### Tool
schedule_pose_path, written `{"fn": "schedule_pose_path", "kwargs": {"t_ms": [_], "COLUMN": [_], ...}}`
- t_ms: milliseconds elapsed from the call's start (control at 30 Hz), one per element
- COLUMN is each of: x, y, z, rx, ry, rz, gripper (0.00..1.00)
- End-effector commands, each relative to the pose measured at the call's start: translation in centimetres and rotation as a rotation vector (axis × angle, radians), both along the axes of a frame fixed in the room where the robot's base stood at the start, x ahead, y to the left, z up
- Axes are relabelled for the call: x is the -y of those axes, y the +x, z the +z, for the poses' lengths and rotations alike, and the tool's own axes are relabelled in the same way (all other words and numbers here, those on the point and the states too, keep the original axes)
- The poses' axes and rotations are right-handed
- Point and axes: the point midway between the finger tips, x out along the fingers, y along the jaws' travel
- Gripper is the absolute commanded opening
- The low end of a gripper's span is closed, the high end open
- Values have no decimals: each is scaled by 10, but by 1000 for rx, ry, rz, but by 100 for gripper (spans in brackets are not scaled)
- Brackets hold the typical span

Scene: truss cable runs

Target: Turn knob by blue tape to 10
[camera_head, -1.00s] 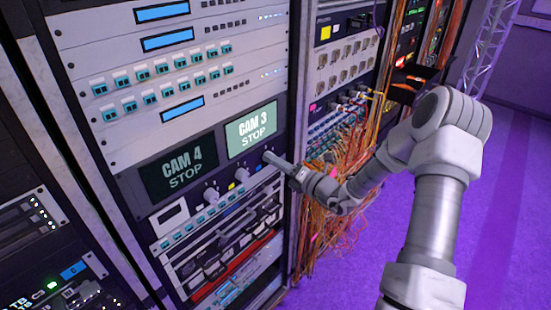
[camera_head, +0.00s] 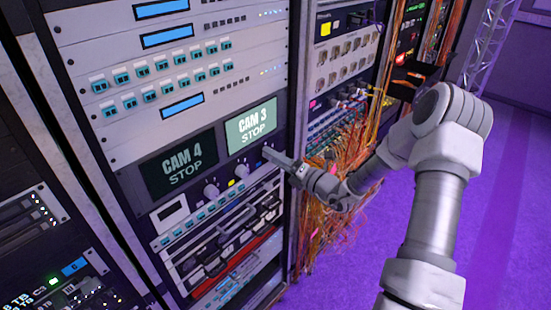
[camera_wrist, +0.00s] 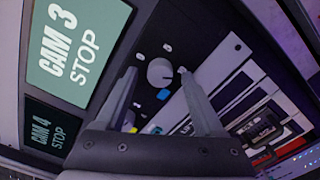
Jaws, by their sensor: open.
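A round grey knob (camera_wrist: 160,72) sits on the dark panel in the wrist view, with a small blue tape piece (camera_wrist: 163,94) beside it. My gripper (camera_wrist: 156,70) is open, one finger to each side of this knob in the picture; I cannot tell whether either finger touches it. I cannot read any scale around the knob.
Screens reading "CAM 3 STOP" (camera_head: 251,129) and "CAM 4 STOP" (camera_head: 181,167) are above the knobs. Two other knobs, a middle one (camera_head: 241,171) and a left one (camera_head: 211,191), flank yellow tape (camera_head: 232,183). Orange cables (camera_head: 325,205) hang close right of my gripper.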

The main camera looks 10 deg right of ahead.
Motion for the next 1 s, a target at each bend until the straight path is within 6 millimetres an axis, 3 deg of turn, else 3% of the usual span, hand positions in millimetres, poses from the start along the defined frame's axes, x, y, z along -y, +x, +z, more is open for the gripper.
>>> {"fn": "schedule_pose_path", "kwargs": {"t_ms": [167, 700, 1000], "x": [12, 86, 102], "y": [-15, -116, -140], "z": [-2, -2, 0], "rx": [-1, -2, -1], "ry": [0, 0, -1], "rz": [-3, -5, 0], "gripper": [70, 70, 70]}}
